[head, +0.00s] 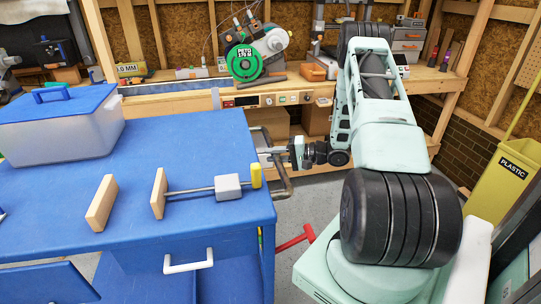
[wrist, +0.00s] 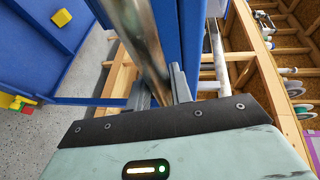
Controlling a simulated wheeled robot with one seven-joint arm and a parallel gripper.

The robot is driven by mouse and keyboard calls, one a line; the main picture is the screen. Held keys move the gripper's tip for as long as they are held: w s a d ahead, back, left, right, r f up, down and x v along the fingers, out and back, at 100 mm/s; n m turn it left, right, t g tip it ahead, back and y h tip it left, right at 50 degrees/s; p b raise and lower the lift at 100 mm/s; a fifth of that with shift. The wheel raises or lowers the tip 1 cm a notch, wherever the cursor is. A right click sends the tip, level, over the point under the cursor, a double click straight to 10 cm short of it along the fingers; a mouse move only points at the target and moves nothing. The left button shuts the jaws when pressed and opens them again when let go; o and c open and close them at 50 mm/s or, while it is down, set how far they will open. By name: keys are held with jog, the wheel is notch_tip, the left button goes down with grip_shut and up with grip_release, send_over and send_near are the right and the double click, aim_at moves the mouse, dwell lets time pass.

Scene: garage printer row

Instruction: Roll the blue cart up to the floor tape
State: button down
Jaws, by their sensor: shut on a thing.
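The blue cart (head: 225,140) fills the left of the head view, with a grey metal push handle (head: 287,188) on its right end. My gripper (head: 284,158) reaches that handle from the right. In the wrist view my gripper (wrist: 160,92) has its fingers closed around the metal handle bar (wrist: 143,38), beside the cart's blue side (wrist: 192,40). A red T-shaped thing (head: 296,240) shows low beside the cart; I cannot tell if it is tape. No clear strip of floor tape shows in either view.
On the cart are a clear bin with a blue lid (head: 60,107) and a wooden clamp (head: 158,193). A wooden workbench (head: 185,100) with a green spool (head: 244,63) runs along the back. A yellow plastic bin (head: 505,175) stands right. Grey floor (head: 310,205) shows between cart and my base.

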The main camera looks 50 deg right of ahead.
jog(key=shift+f, duration=0.1)
jog(key=c, duration=1.3)
grip_release()
jog(key=shift+o, duration=0.2)
jog(key=b+v, duration=0.2)
jog(key=v, duration=1.5)
jog(key=shift+d, duration=0.15)
jog(key=shift+s, duration=0.15)
